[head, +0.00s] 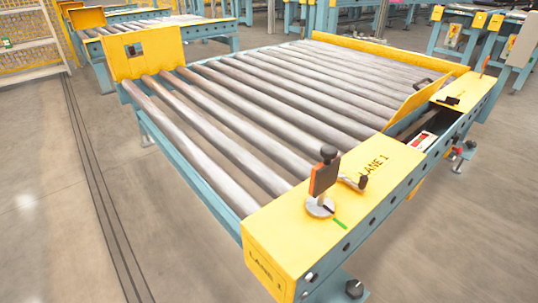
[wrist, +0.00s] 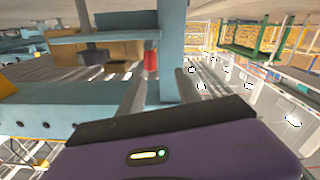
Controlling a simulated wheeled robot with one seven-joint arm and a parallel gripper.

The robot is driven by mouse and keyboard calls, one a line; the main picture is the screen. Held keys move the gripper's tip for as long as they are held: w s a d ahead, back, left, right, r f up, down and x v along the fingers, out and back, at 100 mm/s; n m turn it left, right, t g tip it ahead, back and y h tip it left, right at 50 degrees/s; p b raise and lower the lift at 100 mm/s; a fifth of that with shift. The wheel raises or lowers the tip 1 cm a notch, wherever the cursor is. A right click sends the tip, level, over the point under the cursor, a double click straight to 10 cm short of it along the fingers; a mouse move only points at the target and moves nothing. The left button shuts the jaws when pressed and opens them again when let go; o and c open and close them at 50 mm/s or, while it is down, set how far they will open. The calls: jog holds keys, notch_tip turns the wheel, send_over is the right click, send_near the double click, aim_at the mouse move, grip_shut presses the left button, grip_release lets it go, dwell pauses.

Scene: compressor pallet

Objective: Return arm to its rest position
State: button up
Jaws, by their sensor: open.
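My gripper (wrist: 161,74) shows in the wrist view. Two narrow grey fingers rise apart from behind a purple housing with a dark edge and a small lit indicator. The gripper is open, and I see nothing held between the fingers. Blue framework and a small red part stand beyond the fingers. Neither my arm nor my gripper shows in the head view. There, the roller conveyor (head: 235,125) fills the middle, with a yellow plate marked LANE 1 (head: 375,168) at its near right side. An orange and dark upright piece (head: 324,175) stands on a round base on that plate.
A dark opening beside the plate holds a red and white item (head: 422,141). A yellow guard plate (head: 145,53) stands at the conveyor's far left corner. A white shelf rack (head: 30,40) is at the upper left. The floor left of the conveyor is clear.

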jog(key=s+a+r+m+h+p, duration=0.15)
jog(key=s+r+m+h, duration=0.35)
jog(key=s+r, duration=0.75)
jog(key=s+a+r+m+h, duration=0.2)
jog(key=s+r+m+h, duration=0.25)
jog(key=s+r, duration=0.8)
jog(key=w+r+p, duration=0.3)
jog(key=r+p, duration=3.5)
jog(key=r, duration=0.3)
jog(key=shift+r+h, duration=0.3)
jog(key=shift+h, duration=0.05)
jog(key=shift+w, duration=0.1)
